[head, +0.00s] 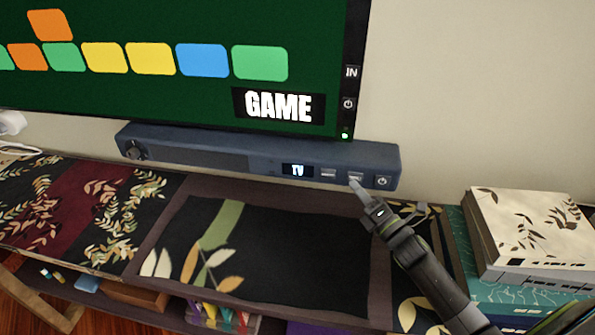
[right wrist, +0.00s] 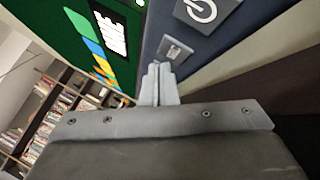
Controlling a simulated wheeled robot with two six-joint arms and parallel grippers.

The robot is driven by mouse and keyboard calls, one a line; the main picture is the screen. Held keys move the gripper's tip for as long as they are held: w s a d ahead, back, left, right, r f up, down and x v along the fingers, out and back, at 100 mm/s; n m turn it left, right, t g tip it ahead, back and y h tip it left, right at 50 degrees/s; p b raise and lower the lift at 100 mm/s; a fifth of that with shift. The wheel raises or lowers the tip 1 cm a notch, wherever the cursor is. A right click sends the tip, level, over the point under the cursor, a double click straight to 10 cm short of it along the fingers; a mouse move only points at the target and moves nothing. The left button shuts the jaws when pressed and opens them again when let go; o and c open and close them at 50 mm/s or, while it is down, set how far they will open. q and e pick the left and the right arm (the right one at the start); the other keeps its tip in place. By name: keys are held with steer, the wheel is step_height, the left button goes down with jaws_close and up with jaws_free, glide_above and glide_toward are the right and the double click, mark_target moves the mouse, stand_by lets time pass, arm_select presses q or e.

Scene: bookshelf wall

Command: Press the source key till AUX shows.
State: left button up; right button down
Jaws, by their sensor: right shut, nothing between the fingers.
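A dark blue soundbar (head: 220,150) stands below the television, with a small lit display (head: 298,171) reading "TV". Right of the display are two small pale keys, a left one (head: 328,173) and a right one (head: 355,176), then a power key (head: 382,181). The key labels are too small to read. My right gripper (head: 356,186) is shut and empty, its tips just at the lower edge of the right pale key. In the right wrist view the closed fingertips (right wrist: 157,70) are beside that key (right wrist: 176,50); I cannot tell whether they touch. My left gripper is not in view.
The television (head: 200,100) shows a "GAME" label and has its own "IN" (head: 351,72) and power keys (head: 348,104) on its right edge. Boxes (head: 530,230) are stacked at the right. The patterned cabinet top (head: 270,250) before the soundbar is clear.

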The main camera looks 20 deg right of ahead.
steer(key=shift+w+d, duration=0.2)
steer(key=shift+w, duration=0.2)
steer(key=shift+w+d+b, duration=0.1)
steer(key=shift+w+b, duration=0.05)
steer(key=shift+b, duration=0.2)
stand_by(0.5)
steer(key=shift+s+a, duration=0.35)
steer(key=shift+s, duration=0.25)
steer(key=s+a, duration=0.1)
steer(key=s+a+p, duration=0.1)
steer(key=s, duration=0.1)
steer(key=s+a, duration=0.1)
steer(key=s, duration=0.1)
steer(key=shift+p, duration=0.4)
stand_by(1.1)
